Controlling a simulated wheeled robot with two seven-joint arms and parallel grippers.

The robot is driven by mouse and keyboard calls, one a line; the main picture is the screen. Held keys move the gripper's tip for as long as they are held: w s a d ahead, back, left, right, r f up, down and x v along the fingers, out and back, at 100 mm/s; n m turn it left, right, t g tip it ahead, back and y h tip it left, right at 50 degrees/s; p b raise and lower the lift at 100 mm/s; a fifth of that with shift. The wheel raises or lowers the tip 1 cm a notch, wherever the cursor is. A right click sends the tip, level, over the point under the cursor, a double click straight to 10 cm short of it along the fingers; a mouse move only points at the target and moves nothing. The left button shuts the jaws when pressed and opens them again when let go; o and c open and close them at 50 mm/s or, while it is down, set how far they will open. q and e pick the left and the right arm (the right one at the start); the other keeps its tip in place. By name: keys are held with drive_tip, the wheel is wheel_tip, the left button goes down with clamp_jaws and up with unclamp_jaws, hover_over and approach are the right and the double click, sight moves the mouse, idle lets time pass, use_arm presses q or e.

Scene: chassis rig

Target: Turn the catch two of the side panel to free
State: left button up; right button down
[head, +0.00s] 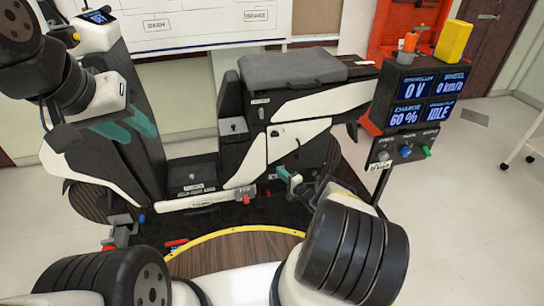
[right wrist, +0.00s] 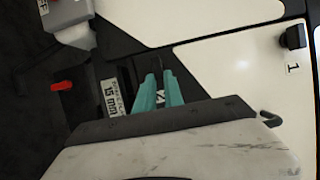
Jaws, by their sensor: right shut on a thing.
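The side panel (head: 295,139) is the white panel on the scooter-like chassis, and it fills much of the right wrist view (right wrist: 235,62). My right gripper (head: 291,180) is at its lower edge. In the right wrist view its teal fingers (right wrist: 158,90) are close together, with a "2" label showing between them. It is shut on catch two, which the fingers mostly hide. A black catch (right wrist: 292,37) beside a "1" label sits at another edge of the panel. My left gripper (head: 126,127) is apart from the panel, at the left, with its teal fingers spread and nothing visible between them.
A display post (head: 415,105) stands right of the chassis, with switches below its screen. A grey seat (head: 290,67) tops the chassis. A red part (right wrist: 62,86) lies near a "15 mm" label. A white cart (head: 535,140) is at the far right.

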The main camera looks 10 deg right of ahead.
drive_tip(key=c, duration=1.4)
unclamp_jaws()
drive_tip(key=shift+c, duration=0.2)
drive_tip(key=shift+d, duration=0.1)
drive_tip(key=v, duration=0.7)
drive_tip(key=shift+s, duration=0.35)
drive_tip(key=shift+s+d, duration=0.1)
drive_tip(key=shift+d, duration=0.1)
